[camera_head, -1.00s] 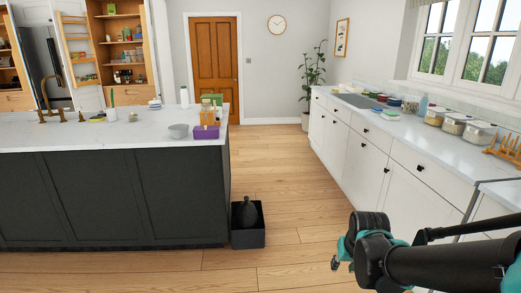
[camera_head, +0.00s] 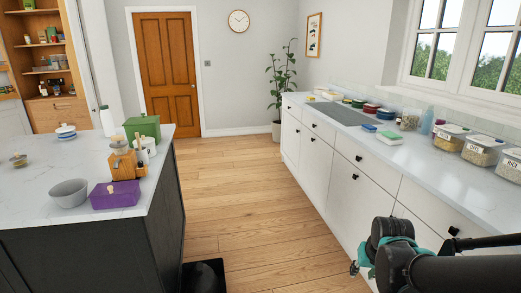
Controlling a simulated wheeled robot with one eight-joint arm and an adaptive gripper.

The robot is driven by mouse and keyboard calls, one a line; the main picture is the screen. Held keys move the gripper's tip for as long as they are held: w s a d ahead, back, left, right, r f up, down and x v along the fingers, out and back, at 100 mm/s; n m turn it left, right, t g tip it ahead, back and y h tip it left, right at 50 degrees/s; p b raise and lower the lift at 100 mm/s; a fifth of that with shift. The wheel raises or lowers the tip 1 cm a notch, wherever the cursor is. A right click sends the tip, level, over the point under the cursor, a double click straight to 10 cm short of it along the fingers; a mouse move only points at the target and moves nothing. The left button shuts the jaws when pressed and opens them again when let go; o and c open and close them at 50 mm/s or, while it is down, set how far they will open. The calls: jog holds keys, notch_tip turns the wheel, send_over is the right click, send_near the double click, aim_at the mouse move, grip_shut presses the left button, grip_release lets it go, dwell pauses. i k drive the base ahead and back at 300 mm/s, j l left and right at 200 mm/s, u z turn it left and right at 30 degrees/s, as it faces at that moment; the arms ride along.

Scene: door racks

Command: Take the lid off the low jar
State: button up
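I cannot tell for sure which container is the low jar. A small, squat clear jar (camera_head: 18,160) with a brownish top stands at the left of the island. Another clear jar (camera_head: 410,118) stands on the right counter beside a blue bottle. My gripper (camera_head: 358,268) shows only partly, low at the right, as teal parts behind my dark arm. It is over the floor beside the white cabinets, well apart from both jars. Its fingers are mostly hidden, so its opening does not show.
The island (camera_head: 90,230) holds a grey bowl (camera_head: 68,193), purple box (camera_head: 116,195), wooden holder (camera_head: 122,166) and green box (camera_head: 143,130). The right counter (camera_head: 425,160) carries several lidded food containers (camera_head: 485,150). A black bin (camera_head: 204,276) stands by the island. The wooden floor between is clear.

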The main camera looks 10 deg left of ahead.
aim_at(64, 129)
jog(key=i+u, duration=0.15)
jog(key=i, duration=0.5)
jog(key=i+l+u, duration=0.2)
jog(key=i, duration=0.45)
jog(key=i+u, duration=0.15)
jog(key=i, duration=0.5)
jog(key=i+u, duration=0.25)
jog(key=i, duration=0.65)
jog(key=i+l+u, duration=0.25)
jog(key=i, duration=0.7)
jog(key=i+j+u, duration=0.1)
jog(key=i, duration=1.75)
jog(key=i+u, duration=0.2)
jog(key=i, duration=0.4)
jog(key=i+u, duration=0.2)
jog(key=i, duration=0.4)
jog(key=i+l+u, duration=0.25)
jog(key=i, duration=0.3)
jog(key=i+j+u, duration=0.15)
jog(key=i+u, duration=0.15)
jog(key=u, duration=0.15)
jog(key=i+u, duration=0.7)
jog(key=u, duration=0.2)
jog(key=i+l+u, duration=0.15)
jog(key=i+u, duration=0.25)
jog(key=k, duration=0.1)
